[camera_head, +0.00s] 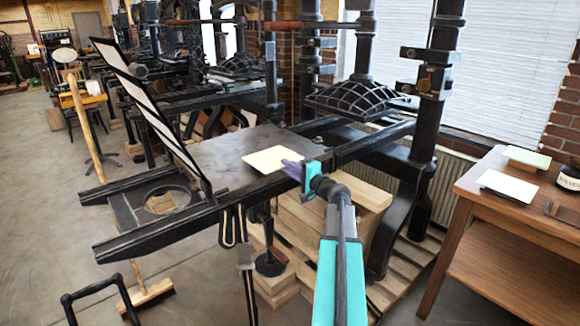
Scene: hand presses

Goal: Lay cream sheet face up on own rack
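The cream sheet (268,159) lies flat on the dark bed (232,157) of the hand press, pale side up. My gripper (290,168) is at the sheet's right edge, low over the bed. Its fingers are small and seen from behind, so I cannot tell whether they grip the sheet or are open beside it. On the wooden table at right, a white sheet (507,186) and a pale green sheet (526,156) lie on low supports that may be racks. I cannot tell which rack is for the cream sheet.
The wooden table (480,205) also holds a dark jar (569,178) and a small wooden item (562,210). The press's hinged frame (145,98) stands tilted up left of the bed. Stacked timber (352,190) lies beneath.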

